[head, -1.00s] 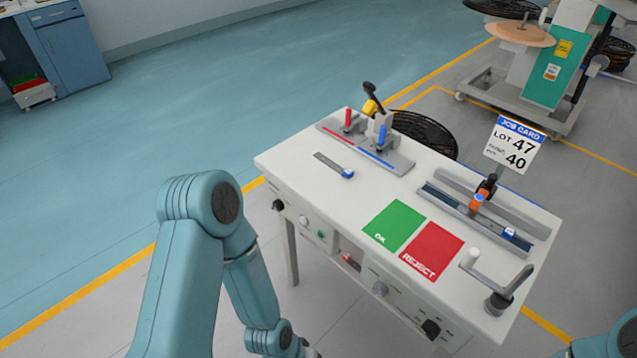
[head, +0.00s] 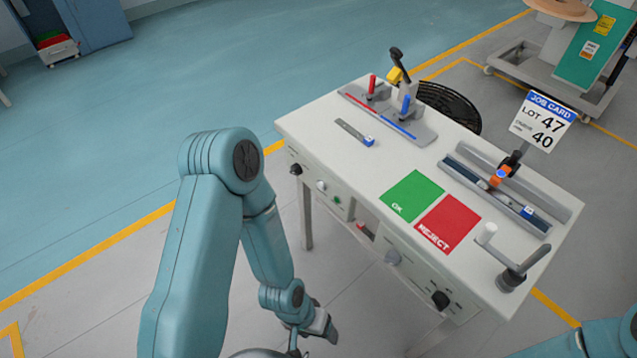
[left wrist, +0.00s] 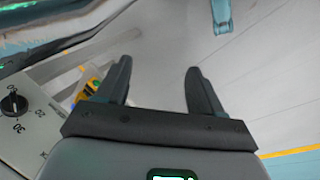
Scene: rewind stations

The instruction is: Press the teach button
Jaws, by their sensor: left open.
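The front panel of the white bench carries a small green button (head: 337,201) and a white round control (head: 321,186). No label is readable, so I cannot tell which control is the teach button. My left gripper (head: 325,327) is below and in front of the panel, apart from it. In the left wrist view my left gripper (left wrist: 158,70) is open and empty, with floor between its fingers. A black dial (left wrist: 14,103) with numbers shows at that view's left edge. My right arm shows at the lower right; its gripper is out of view.
The bench top (head: 330,115) holds a green OK pad (head: 412,196), a red REJECT pad (head: 447,224), a clamp fixture (head: 390,112), a slide rail (head: 495,195) and a crank (head: 512,275). A job card (head: 542,121) stands at right. Floor left of the bench is clear.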

